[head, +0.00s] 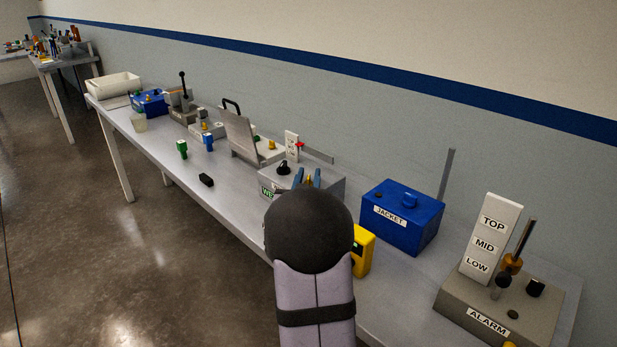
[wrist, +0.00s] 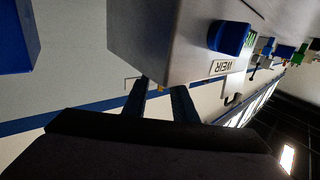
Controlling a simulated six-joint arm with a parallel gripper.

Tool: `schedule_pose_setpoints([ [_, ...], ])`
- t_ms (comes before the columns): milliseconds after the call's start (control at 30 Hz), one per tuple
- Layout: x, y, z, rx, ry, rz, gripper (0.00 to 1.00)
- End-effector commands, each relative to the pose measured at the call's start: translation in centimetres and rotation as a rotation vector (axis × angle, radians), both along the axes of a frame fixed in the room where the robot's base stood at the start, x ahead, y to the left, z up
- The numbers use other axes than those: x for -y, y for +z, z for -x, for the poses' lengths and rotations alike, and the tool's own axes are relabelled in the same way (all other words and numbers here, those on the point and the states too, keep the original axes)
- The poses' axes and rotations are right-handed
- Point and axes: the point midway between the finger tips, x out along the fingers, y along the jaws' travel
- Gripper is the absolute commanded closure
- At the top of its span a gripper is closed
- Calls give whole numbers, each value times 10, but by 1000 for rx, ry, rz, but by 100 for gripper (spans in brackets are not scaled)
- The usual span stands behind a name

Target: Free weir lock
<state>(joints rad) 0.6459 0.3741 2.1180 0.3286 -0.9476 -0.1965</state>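The grey weir box (head: 325,183) stands on the bench in the middle of the head view, its label (head: 268,191) partly covered by my arm. A black knob (head: 283,168) is on its top. In the wrist view the weir box (wrist: 165,45) fills the upper middle, with its WEIR label (wrist: 222,67) upside down. My gripper (head: 308,177) is at the box's near right part; its two blue fingers are apart. In the wrist view my gripper (wrist: 160,92) has a small brass-coloured piece (wrist: 160,88) showing between the fingers. Contact with it cannot be told, and I cannot identify the lock.
A blue JACKET box (head: 403,218) stands right of the weir box, and a yellow device (head: 362,250) sits beside my arm. The ALARM unit (head: 507,300) is at the far right. A tilted grey plate (head: 239,137) stands beyond the weir. The bench front is mostly clear to the left.

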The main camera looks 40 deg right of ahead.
Motion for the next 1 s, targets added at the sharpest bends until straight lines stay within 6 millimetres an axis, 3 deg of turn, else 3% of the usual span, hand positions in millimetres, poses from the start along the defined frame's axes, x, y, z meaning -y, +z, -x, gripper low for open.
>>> schedule_pose_setpoints([
  [33,0,0,0,0,0,0,82],
  [100,0,0,0,0,0,0,99],
  [133,0,0,0,0,0,0,100],
  [467,1,-1,0,5,29,3,100],
  [1000,1,2,0,8,244,7,100],
])
